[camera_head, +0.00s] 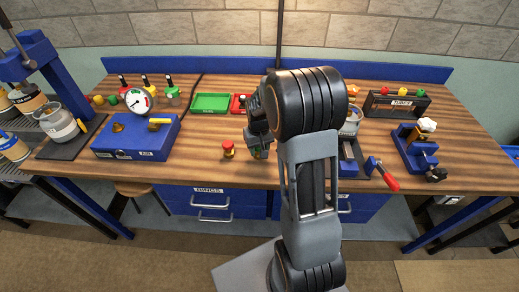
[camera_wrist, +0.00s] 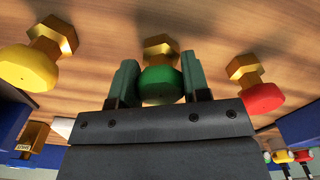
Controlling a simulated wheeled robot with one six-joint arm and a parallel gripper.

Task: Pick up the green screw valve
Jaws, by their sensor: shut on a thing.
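The green screw valve (camera_wrist: 160,84), a green round knob on a brass hex body, sits between the two fingers of my gripper (camera_wrist: 159,78) in the wrist view. My gripper is shut on its green knob. In the head view my gripper (camera_head: 259,150) is low over the front of the wooden bench, and only a bit of green shows at its tips. I cannot tell whether the valve still touches the bench.
A red screw valve (camera_head: 228,149) stands close to the left of my gripper; the wrist view shows it on the right (camera_wrist: 264,96). A yellow screw valve (camera_wrist: 31,67) is on the other side. A blue box (camera_head: 135,143), a green tray (camera_head: 211,102) and a red tool (camera_head: 388,182) are on the bench.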

